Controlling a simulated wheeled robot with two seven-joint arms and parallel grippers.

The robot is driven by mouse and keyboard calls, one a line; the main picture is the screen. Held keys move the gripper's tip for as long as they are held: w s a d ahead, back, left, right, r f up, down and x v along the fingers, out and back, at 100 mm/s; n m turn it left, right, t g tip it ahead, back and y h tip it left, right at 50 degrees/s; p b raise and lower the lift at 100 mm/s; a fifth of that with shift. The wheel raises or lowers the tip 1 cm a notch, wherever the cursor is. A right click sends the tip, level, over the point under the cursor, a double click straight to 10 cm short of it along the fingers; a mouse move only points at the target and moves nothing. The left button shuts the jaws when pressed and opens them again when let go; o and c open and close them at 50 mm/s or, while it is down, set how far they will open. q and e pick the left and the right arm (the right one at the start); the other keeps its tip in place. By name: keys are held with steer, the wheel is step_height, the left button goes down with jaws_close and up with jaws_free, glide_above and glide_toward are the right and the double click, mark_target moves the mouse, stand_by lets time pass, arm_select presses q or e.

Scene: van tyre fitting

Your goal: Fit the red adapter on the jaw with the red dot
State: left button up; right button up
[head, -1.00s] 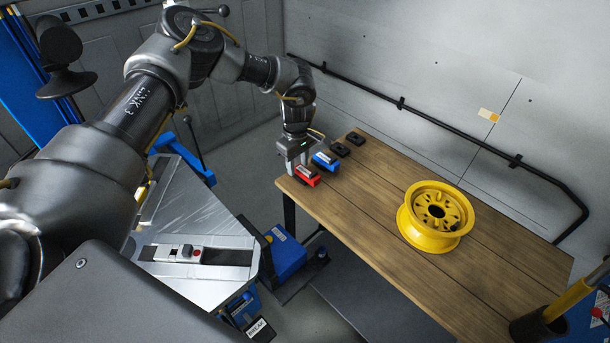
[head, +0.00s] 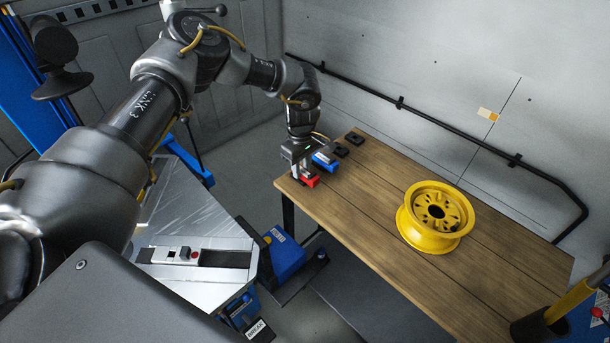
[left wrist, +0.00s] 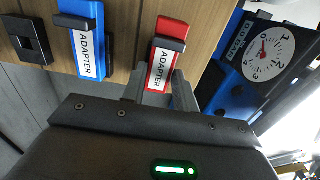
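The red adapter (head: 310,180) lies at the left end of the wooden bench, partly hidden by my left gripper (head: 298,175). In the left wrist view the red adapter (left wrist: 163,62), with its white label, extends between the fingertips of my left gripper (left wrist: 160,84). The fingers stand apart, one on each side of its near end; I see no clear grip on it. The jaw with the red dot (head: 185,253) sits on the metal turntable (head: 205,283) at lower left, with nothing on it. My right gripper is not in view.
A blue adapter (head: 325,160) lies beside the red one, with black blocks (head: 355,138) behind it. A yellow wheel rim (head: 435,217) lies on the wooden bench (head: 375,240). A round dial gauge (left wrist: 270,54) shows in the left wrist view.

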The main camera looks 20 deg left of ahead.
arm_select(q)
steer(key=shift+f, duration=0.6)
steer(key=c, duration=0.4)
steer(key=shift+w+a+r, duration=0.1)
steer(key=shift+r, duration=0.1)
steer(key=shift+w+d+r+p, duration=0.15)
steer(key=shift+r+p, duration=0.35)
steer(key=shift+r, duration=0.1)
steer(key=shift+w+d+r+p, duration=0.1)
steer(key=shift+w+r+p, duration=0.05)
steer(key=shift+r+p, duration=0.35)
steer(key=shift+w+d, duration=0.2)
steer(key=shift+s+a+r, duration=0.1)
steer(key=shift+s+a, duration=0.05)
steer(key=shift+s, duration=0.05)
